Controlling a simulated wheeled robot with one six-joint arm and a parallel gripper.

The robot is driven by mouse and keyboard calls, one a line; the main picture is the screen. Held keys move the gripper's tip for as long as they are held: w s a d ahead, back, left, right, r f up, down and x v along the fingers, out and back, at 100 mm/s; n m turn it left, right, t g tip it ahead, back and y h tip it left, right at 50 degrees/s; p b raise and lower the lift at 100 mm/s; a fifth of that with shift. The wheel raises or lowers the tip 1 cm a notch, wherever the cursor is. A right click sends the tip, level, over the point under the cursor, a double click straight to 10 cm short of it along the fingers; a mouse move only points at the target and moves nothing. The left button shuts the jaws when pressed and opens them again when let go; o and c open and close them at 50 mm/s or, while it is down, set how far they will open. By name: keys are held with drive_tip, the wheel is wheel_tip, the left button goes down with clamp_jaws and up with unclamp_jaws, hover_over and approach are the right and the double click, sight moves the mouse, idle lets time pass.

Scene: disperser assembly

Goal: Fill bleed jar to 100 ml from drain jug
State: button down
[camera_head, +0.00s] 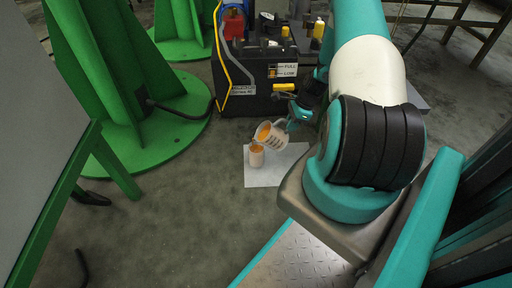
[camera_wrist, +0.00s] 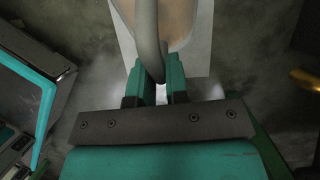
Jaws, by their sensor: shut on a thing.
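The drain jug (camera_head: 272,136) is tilted to the left with orange liquid showing in its mouth. Its lip is above the bleed jar (camera_head: 256,158), a small pale jar standing on the white sheet (camera_head: 288,172). Orange shows near the jar's top; its level against any mark is too small to read. My gripper (camera_head: 293,123) is at the jug's right side, shut on its handle. The jar is not distinguishable there.
A black tank (camera_head: 262,92) with FULL and LOW labels and a yellow hose stands behind the jug. Green stands (camera_head: 125,100) are on the left. A grey panel (camera_head: 40,110) fills the far left. The floor left of the sheet is clear.

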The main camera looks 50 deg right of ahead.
drive_tip(key=shift+w+a+r, duration=0.1)
drive_tip(key=shift+r, duration=0.2)
idle(0.9)
